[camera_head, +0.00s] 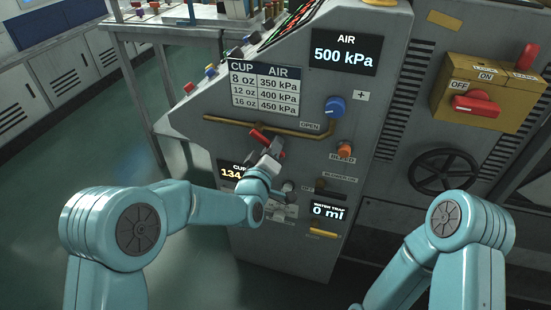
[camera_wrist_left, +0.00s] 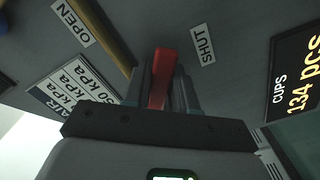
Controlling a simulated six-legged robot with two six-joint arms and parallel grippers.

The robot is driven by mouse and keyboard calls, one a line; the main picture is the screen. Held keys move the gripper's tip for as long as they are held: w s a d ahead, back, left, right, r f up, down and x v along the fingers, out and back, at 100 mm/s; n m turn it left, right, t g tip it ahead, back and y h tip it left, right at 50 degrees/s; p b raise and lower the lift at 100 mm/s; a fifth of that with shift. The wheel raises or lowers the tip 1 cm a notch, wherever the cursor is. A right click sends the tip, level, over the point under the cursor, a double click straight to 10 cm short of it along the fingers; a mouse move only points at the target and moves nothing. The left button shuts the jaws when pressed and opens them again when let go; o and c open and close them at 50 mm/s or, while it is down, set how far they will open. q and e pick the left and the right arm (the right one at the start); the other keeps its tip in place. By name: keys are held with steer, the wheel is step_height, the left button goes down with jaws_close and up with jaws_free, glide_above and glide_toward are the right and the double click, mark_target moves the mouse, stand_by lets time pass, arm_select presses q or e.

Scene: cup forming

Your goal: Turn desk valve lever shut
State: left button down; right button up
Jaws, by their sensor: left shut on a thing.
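The red valve lever (camera_head: 259,136) is on the grey console's front panel, by the brass pipe (camera_head: 225,123), in the head view. My left gripper (camera_head: 272,150) is at the lever and shut on it. In the left wrist view the red lever (camera_wrist_left: 163,70) stands between the two fingers of my left gripper (camera_wrist_left: 162,85). The SHUT label (camera_wrist_left: 203,45) is to the right of the lever there, and the OPEN label (camera_wrist_left: 73,22) is to the left. My right arm shows at the lower right of the head view, but its gripper is out of view.
The console also carries a blue knob (camera_head: 335,106), an orange bleed knob (camera_head: 344,149) and a display reading 500 kPa (camera_head: 344,53). A black handwheel (camera_head: 444,171) and a yellow switch box (camera_head: 487,92) are at the right. Open floor (camera_head: 100,150) lies at the left.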

arm_select(q)
steer(key=shift+w+a+f+m+b, duration=0.35)
steer(key=shift+a+m+b, duration=0.4)
steer(key=shift+m+b, duration=1)
steer(key=shift+w+a+f+m+b, duration=0.15)
steer(key=shift+a+f+m+b, duration=0.5)
steer(key=shift+m+b, duration=1.1)
steer(key=shift+w+a+f+m+b, duration=0.25)
steer(key=shift+a+m+b, duration=0.6)
steer(key=shift+m+b, duration=0.9)
steer(key=shift+m, duration=0.25)
steer(key=shift+r, duration=0.1)
steer(key=c, duration=1)
jaws_free()
steer(key=v, duration=1.6)
steer(key=shift+s+p, duration=0.2)
steer(key=shift+p, duration=0.2)
